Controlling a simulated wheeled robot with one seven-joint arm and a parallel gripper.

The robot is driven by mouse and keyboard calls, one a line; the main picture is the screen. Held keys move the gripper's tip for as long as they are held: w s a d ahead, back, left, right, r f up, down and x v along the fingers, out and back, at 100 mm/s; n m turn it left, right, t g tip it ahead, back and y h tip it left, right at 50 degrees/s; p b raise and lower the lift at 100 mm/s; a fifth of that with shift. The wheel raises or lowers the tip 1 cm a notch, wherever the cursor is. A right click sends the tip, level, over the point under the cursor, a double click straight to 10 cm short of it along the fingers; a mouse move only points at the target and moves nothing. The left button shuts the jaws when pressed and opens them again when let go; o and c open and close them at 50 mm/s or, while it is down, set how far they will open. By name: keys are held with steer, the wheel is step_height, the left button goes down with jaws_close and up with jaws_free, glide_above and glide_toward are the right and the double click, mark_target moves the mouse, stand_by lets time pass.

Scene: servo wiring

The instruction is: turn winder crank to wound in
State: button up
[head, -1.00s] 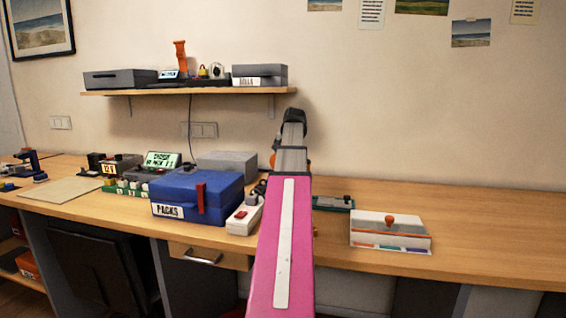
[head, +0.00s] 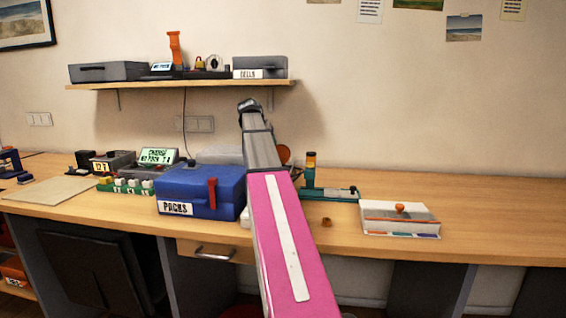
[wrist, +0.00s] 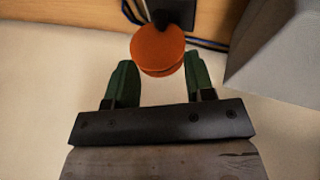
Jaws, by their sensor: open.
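An orange round disc (wrist: 158,48) on a dark mount shows in the wrist view, just beyond and between my fingertips. In the head view, my wrist end is raised in front of the wall, below the shelf, and the fingers are hidden.
A blue PACKS case (head: 200,190) stands left of my arm. A green base with an upright post (head: 310,170) and a white box with an orange knob (head: 399,218) stand to the right. A shelf (head: 150,85) is above. The desk's right side is clear.

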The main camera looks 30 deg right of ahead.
steer(key=x, duration=1)
steer(key=shift+d+f, duration=0.15)
steer(key=shift+f, duration=0.1)
jaws_close()
